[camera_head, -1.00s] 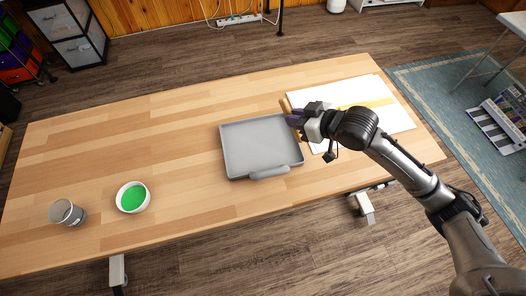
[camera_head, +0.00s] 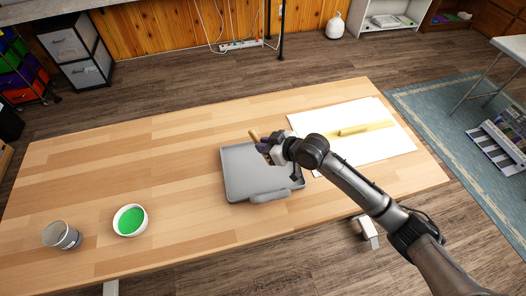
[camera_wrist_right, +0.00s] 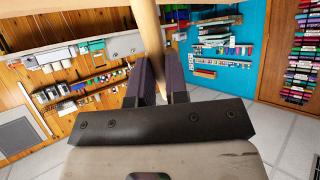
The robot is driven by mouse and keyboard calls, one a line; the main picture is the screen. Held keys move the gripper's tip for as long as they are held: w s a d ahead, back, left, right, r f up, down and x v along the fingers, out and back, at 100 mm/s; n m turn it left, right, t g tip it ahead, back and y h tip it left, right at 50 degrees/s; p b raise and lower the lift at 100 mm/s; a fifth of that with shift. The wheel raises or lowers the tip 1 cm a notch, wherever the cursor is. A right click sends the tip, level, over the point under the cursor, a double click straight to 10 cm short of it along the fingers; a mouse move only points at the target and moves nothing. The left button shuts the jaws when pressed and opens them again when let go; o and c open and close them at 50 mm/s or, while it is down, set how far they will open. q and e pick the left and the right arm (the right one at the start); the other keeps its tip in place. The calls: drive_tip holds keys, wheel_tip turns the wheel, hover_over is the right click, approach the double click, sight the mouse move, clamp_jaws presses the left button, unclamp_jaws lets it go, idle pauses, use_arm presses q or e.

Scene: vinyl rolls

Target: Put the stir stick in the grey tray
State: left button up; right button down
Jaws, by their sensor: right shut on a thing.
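The grey tray (camera_head: 237,178) lies on the wooden table, with a rounded handle at its front edge. My right gripper (camera_head: 265,147) is above the tray's back right part. It is shut on the stir stick (camera_head: 254,136), a pale wooden stick whose end sticks out past the fingers. In the right wrist view the stick (camera_wrist_right: 149,28) rises between the two dark fingers (camera_wrist_right: 160,80). The gripper hides part of the stick and of the tray's right side. My left gripper is out of view.
A white sheet (camera_head: 385,145) with a yellow band and a small yellowish piece (camera_head: 353,130) lies right of the tray. A white bowl of green paint (camera_head: 130,220) and a grey cup (camera_head: 62,236) stand at the left. The table between them and the tray is clear.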

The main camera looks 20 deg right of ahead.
sight(263, 156)
drive_tip(key=shift+w+a+f, duration=0.15)
drive_tip(key=shift+a+f, duration=0.05)
drive_tip(key=shift+f, duration=0.1)
wheel_tip(263, 156, down, 3)
drive_tip(key=shift+p, duration=0.45)
drive_tip(key=shift+f, duration=0.4)
drive_tip(key=shift+f, duration=0.15)
drive_tip(key=c, duration=1.1)
unclamp_jaws()
